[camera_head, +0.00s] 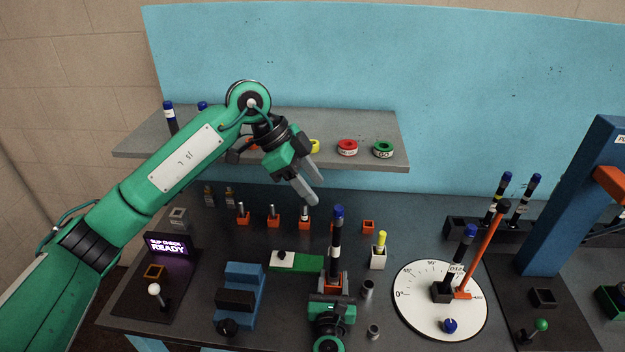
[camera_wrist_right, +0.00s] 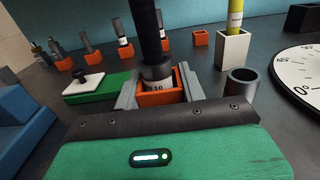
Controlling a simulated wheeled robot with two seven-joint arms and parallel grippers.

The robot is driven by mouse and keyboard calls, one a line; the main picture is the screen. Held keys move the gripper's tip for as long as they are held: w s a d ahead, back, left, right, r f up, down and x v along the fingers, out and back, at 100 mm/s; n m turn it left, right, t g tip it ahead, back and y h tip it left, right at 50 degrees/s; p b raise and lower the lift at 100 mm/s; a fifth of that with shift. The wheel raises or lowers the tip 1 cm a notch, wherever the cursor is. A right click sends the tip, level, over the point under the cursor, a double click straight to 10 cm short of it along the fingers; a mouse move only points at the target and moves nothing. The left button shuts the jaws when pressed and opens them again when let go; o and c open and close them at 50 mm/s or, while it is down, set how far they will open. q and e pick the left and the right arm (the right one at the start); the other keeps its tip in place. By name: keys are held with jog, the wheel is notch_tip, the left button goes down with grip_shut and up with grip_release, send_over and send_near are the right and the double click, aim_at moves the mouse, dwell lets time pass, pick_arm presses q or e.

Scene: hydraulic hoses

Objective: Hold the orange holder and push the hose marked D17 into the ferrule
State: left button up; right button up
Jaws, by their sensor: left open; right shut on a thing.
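My right gripper (camera_head: 333,284) is shut on an orange holder (camera_wrist_right: 160,98), with one finger on each side of it in the right wrist view. A dark grey ferrule (camera_wrist_right: 158,70) with a white label stands in the holder. A black hose (camera_head: 336,240) with a blue top end and a white band stands upright at the ferrule. Its lower part shows in the right wrist view (camera_wrist_right: 145,28); how deep it sits I cannot tell. I cannot read D17 on it. My left gripper (camera_head: 314,188) is open and empty, above and left of the hose's blue end.
Several orange holders with fittings (camera_head: 273,217) stand behind. A white block with a yellow peg (camera_head: 379,256) and a grey cup (camera_head: 367,289) are right of the hose. A white dial (camera_head: 418,312) with another blue-ended hose lies further right. A shelf (camera_head: 380,122) spans the back.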

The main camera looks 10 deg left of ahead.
jog(key=o, duration=1)
jog(key=shift+o, duration=0.2)
jog(key=shift+s, duration=0.1)
